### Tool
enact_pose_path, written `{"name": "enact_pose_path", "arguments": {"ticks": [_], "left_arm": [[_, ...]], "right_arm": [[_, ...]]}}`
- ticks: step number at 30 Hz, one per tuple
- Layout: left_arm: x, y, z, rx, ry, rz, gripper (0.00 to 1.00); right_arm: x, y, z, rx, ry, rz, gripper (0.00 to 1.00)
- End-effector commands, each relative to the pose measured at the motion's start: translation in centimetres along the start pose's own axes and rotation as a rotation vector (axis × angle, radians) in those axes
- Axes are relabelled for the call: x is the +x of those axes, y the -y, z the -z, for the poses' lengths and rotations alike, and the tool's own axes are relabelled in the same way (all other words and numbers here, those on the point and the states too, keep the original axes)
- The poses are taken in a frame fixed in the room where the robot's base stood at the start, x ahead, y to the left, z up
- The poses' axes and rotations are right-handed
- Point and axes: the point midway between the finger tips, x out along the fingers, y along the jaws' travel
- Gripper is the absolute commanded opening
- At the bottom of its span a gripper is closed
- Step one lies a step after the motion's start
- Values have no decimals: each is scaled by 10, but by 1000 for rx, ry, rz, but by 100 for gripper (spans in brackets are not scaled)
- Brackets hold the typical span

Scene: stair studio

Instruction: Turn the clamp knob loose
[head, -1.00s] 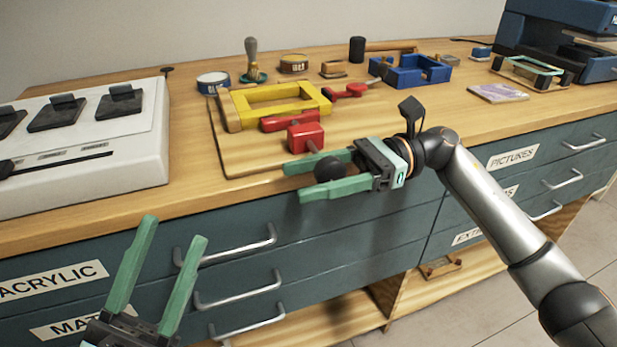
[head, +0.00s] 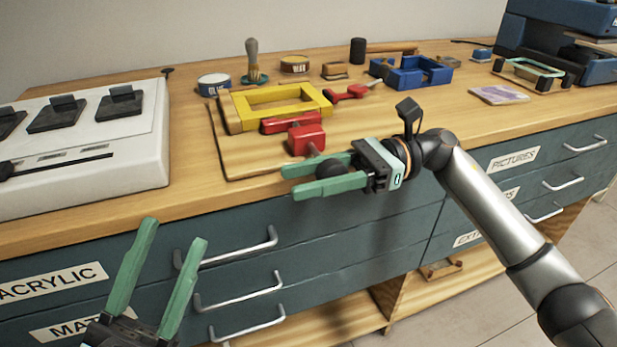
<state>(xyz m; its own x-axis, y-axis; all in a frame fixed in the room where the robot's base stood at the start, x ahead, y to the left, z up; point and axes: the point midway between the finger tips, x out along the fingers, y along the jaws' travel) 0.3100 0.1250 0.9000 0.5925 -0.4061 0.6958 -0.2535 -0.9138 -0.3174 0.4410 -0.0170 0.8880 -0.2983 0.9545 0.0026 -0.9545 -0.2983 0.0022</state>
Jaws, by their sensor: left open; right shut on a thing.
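The clamp is a red block (head: 306,138) at the front edge of a wooden board, with a short screw running toward me to a dark round knob (head: 330,169). My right gripper (head: 325,176) comes in from the right with its green fingers on either side of the knob, shut on it. The fingers partly cover the knob. My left gripper (head: 158,264) is open and empty in front of the drawers at the lower left, well away from the clamp.
A yellow frame (head: 238,112) lies on the wooden board (head: 240,160) behind the clamp. A white console (head: 140,155) stands at the left. Drawer handles (head: 240,250) stick out below.

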Motion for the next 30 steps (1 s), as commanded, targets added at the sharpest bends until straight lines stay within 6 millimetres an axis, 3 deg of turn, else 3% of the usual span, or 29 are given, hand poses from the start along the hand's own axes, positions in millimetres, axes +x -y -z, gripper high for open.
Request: {"name": "enact_pose_path", "arguments": {"ticks": [11, 30], "left_arm": [[1, 1, 1, 3, 0, -1, 50], [15, 9, 16, 38, -5, -3, 50]], "right_arm": [[1, -6, 4, 0, -93, -21, 0], [-4, -6, 16, 2, -527, -22, 0]]}}
